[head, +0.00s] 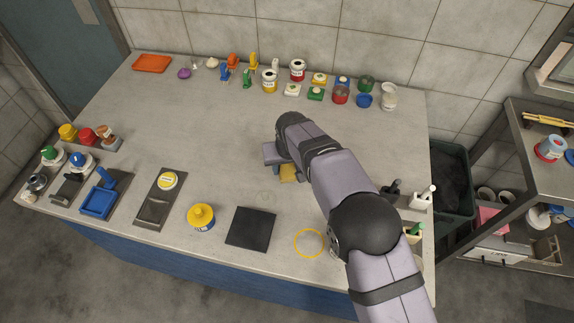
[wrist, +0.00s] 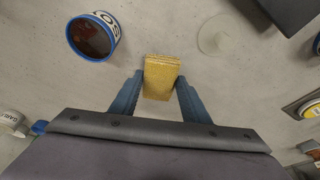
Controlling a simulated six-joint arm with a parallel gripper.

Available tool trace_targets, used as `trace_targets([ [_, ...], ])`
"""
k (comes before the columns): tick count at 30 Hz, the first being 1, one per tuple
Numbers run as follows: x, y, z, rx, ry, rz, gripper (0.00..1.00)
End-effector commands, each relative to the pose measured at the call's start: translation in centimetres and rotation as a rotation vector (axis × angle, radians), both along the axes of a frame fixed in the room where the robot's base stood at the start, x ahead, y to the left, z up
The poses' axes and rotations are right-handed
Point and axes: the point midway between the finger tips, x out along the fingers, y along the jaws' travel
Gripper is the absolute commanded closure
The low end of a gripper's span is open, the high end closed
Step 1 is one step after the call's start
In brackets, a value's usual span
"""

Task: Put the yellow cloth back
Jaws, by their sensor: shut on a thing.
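The yellow cloth (wrist: 161,77) is a small folded pad with a sponge-like texture. In the wrist view it sits between the two blue fingers of my gripper (wrist: 158,94), which is shut on it. In the head view the cloth (head: 289,173) shows beside my gripper (head: 280,165), over the middle of the grey counter, partly covered by my arm. I cannot tell whether the cloth touches the counter.
An open blue-rimmed can (wrist: 93,36) with brown contents stands close to the cloth. A black mat (head: 250,228), a yellow ring mark (head: 309,243) and a yellow-topped jar (head: 201,217) are at the front. Several cans and bottles line the back; the counter's middle-left is clear.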

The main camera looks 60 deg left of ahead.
Motion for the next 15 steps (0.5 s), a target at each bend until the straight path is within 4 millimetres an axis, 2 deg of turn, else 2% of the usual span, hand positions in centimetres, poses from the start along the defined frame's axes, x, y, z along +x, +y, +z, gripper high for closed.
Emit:
trace_targets([
  [14,0.0,0.03,-1.02,0.002,-0.001,0.0,0.79],
  [15,0.01,0.04,-0.95,0.002,-0.001,0.0,0.53],
])
